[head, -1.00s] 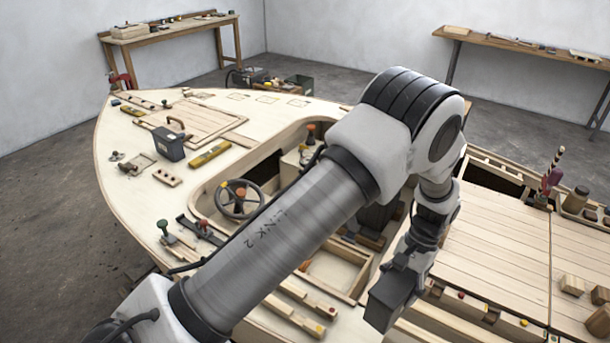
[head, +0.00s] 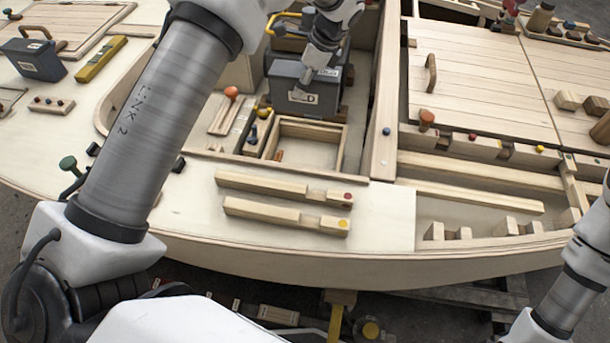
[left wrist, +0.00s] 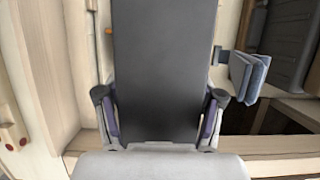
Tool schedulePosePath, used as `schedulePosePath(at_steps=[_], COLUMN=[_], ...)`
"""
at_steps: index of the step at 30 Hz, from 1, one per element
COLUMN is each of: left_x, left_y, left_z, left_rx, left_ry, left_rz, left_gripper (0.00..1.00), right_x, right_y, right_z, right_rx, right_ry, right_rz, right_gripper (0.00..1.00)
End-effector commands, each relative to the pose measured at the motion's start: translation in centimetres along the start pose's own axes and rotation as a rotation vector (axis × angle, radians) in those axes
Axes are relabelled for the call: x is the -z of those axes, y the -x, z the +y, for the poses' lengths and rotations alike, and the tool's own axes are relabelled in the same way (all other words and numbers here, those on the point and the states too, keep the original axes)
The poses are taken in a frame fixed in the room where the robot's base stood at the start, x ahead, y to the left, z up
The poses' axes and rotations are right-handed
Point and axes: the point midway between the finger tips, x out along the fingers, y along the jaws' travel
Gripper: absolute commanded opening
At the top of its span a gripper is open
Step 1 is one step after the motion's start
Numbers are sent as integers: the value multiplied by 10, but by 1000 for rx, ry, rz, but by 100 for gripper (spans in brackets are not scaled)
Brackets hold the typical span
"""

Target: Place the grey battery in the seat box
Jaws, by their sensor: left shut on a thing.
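The grey battery (head: 283,92) is a dark grey box with a pale label, in the cockpit near the top middle of the head view. My left gripper (head: 306,76) is shut on it from above. In the left wrist view my left gripper (left wrist: 160,112) has a finger on each side of the battery (left wrist: 165,65), which fills the middle. An open wooden box (head: 338,152), which looks like the seat box, lies just in front of the battery in the head view. I cannot tell the battery's height above its surroundings. My right arm shows at lower right, its gripper out of view.
A dark box with a handle (head: 38,60) and a yellow level (head: 101,58) are on the left deck. Two wooden strips (head: 275,187) lie on the near deck. A hatch with a wooden handle (head: 431,72) is at right. A yellow-handled thing (head: 283,18) stands behind the battery.

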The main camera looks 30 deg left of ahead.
Motion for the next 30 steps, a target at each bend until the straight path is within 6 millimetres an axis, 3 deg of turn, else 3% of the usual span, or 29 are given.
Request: schedulePosePath(at_steps=[1,6,10,14,19,24,30], left_x=[9,30,48,57,64,78,88], left_y=[-34,-97,-142,-164,-182,-216,-243], left_z=[-5,-12,-13,-13,-12,-11,-11], left_rx=[4,6,6,6,5,3,4], left_ry=[-8,-19,-17,-16,-16,-15,-16], left_rz=[0,-1,0,0,0,0,0], left_gripper=[0,0,0,0,0,0,0], right_x=[0,0,0,0,0,0,0], right_y=[-37,-95,-126,-139,-142,-147,-152], right_z=[0,1,1,1,1,1,1], right_rx=[0,0,0,0,0,0,0], right_ry=[0,1,1,1,1,1,1], right_rz=[0,0,0,0,1,1,0], right_gripper=[40,40,40,40,40,40,40])
